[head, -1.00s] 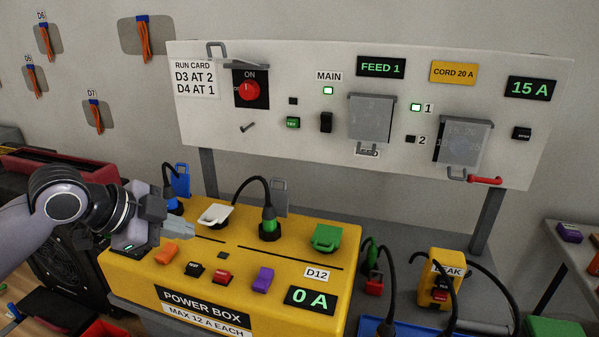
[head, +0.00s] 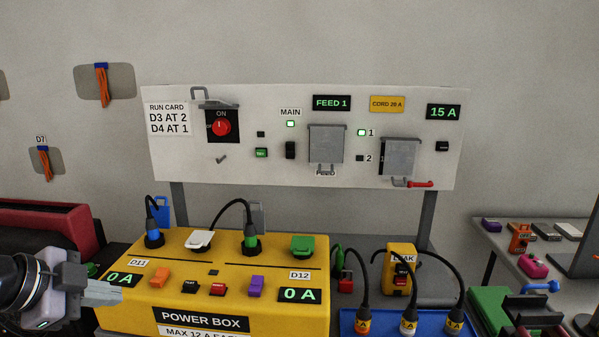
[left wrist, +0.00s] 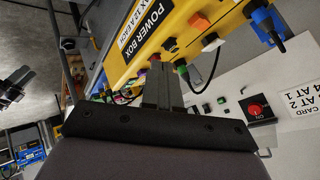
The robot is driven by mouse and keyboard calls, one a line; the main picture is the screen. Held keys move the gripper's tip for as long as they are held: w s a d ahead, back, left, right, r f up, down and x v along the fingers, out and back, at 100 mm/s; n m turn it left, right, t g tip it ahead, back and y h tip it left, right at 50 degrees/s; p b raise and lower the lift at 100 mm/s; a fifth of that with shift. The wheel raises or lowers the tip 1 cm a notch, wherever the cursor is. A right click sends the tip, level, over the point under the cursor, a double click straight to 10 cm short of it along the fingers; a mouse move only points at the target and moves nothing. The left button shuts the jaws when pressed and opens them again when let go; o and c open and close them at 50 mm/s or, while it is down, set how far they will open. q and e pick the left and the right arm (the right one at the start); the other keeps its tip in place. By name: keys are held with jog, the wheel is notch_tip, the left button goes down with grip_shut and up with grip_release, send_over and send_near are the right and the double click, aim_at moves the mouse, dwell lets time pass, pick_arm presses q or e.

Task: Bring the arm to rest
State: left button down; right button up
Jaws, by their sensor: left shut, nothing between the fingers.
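My left gripper (head: 108,292) is at the lower left of the head view, in front of the left end of the yellow power box (head: 180,322). Its fingers are shut with nothing between them. In the left wrist view the closed fingers (left wrist: 163,85) point toward the power box (left wrist: 150,45). A gap between the fingers and the box cannot be judged exactly. My right gripper is not in view.
A white panel (head: 270,165) with a red switch (head: 221,127) stands behind the box. A blue tray (head: 385,325) with plugs (head: 408,322) lies to the right. A side table (head: 490,235) carries small items. A red-rimmed bin (head: 50,218) is at left.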

pick_arm(q)
jog(key=s+d+f+n+t+p, duration=0.1)
jog(key=d+f+n, duration=0.2)
jog(key=f, duration=0.6)
jog(key=s+d+f+n+t, duration=0.1)
jog(key=d+f+n, duration=0.15)
jog(key=f, duration=0.55)
jog(key=s+d+f+n+y, duration=0.1)
jog(key=s+d+f+n, duration=0.1)
jog(key=s+f, duration=0.4)
jog(key=s+d+f+n+y+p, duration=0.1)
jog(key=s+d+f+n, duration=0.1)
jog(key=s+f+n, duration=0.3)
jog(key=s+f, duration=0.1)
jog(key=s, duration=0.3)
jog(key=shift+s+d+f+t, duration=0.15)
jog(key=shift+s+f+t, duration=0.1)
jog(key=shift+f+t, duration=0.1)
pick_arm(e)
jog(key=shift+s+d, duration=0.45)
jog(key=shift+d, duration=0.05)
